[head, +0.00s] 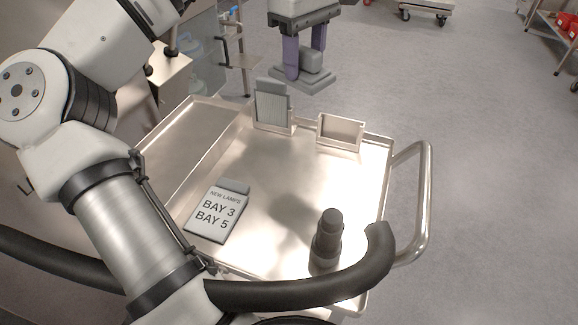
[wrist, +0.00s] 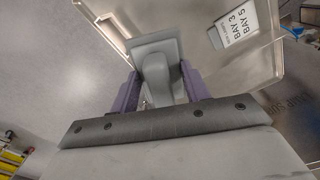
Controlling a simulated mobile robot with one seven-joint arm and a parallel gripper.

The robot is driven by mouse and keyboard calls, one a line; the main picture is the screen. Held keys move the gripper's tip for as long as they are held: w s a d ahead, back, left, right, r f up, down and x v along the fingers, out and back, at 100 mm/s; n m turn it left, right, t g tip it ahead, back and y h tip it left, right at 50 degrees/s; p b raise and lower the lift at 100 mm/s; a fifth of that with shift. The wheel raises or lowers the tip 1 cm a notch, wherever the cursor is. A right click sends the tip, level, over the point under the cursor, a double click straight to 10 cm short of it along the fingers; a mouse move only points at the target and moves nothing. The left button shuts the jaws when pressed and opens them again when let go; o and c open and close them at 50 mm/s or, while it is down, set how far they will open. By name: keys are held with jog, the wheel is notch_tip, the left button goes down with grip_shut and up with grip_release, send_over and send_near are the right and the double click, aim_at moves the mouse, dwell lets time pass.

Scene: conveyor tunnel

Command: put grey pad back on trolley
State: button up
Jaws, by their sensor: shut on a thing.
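My gripper (head: 305,62), with two purple fingers, is shut on the grey pad (head: 296,83) by its raised grip. The pad hangs flat below the fingers, just beyond the trolley's far edge in the head view. In the wrist view the pad (wrist: 145,47) shows between the fingers, its plate overlapping the tray rim in the picture; I cannot tell its height. The trolley (head: 265,165) is a shiny metal tray with a tube handle at right. A grey panel (head: 271,108) stands upright in a holder at its far edge. A second holder (head: 341,131) beside it looks empty.
A sign board (head: 213,213) reading "NEW LAMPS BAY 3 BAY 5" lies on the tray's left. A dark stepped cylinder (head: 328,238) stands near its front right. The tray's middle is clear. Bottles (head: 190,52) and a small cabinet (head: 170,80) are at the upper left.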

jog(key=shift+w+f, duration=0.15)
notch_tip(320, 180, down, 20)
jog(key=shift+r+b, duration=0.25)
jog(key=shift+b, duration=0.15)
jog(key=shift+f, duration=0.1)
jog(key=shift+f, duration=0.15)
jog(key=o, duration=1.1)
notch_tip(320, 180, up, 13)
jog(key=shift+f, duration=0.2)
